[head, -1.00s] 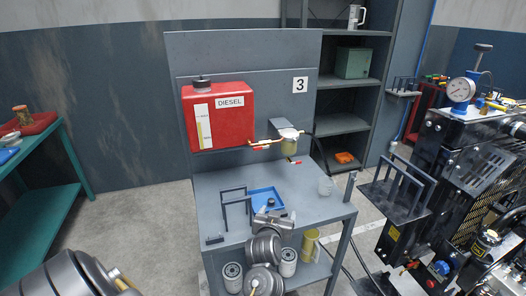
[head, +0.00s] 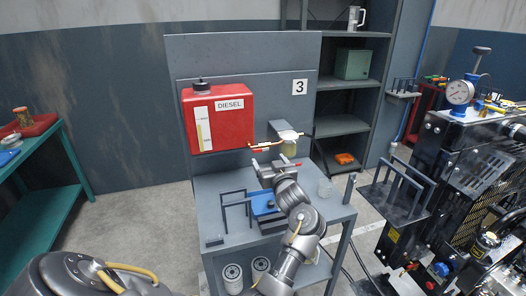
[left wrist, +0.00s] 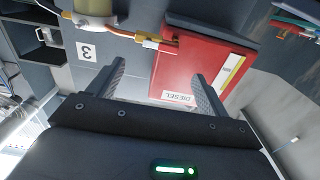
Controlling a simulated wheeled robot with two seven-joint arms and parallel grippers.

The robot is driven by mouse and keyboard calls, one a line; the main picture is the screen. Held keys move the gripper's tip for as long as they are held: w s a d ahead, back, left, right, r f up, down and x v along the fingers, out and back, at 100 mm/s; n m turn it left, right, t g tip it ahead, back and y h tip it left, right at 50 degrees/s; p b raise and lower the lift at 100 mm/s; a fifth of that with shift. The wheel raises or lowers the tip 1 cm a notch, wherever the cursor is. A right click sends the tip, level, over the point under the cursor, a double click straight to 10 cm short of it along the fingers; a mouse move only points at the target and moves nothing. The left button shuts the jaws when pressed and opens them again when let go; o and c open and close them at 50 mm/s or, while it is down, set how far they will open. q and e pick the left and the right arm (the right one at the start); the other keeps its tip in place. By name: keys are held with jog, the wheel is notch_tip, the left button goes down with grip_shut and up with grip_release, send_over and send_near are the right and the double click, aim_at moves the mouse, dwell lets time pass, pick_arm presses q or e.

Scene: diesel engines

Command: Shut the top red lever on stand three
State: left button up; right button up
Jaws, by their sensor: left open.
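Stand three (head: 243,60) is a grey panel and table carrying a number 3 plate. A red diesel tank (head: 218,117) hangs on it. A brass valve line runs from the tank to a filter bowl (head: 288,148). The small top red lever (head: 257,149) is on this line by the tank. A second small red lever (head: 297,164) sits lower. My left gripper (head: 269,161) is open and empty just below the line, in front of the panel. In the left wrist view, upside down, its fingers frame the tank (left wrist: 195,65) and the brass valve (left wrist: 150,43).
A blue tray (head: 262,206) and a grey wire rack (head: 235,207) stand on the tabletop, partly behind my arm. An engine with a gauge (head: 460,91) is at right, a green bench (head: 45,210) at left.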

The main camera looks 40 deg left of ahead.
aim_at(261, 149)
pick_arm(q)
jog(key=p+x, duration=0.1)
jog(key=x, duration=0.6)
jog(key=shift+w+a+f, duration=0.1)
jog(key=shift+a, duration=0.15)
jog(key=shift+c, duration=0.2)
jog(key=c, duration=0.9)
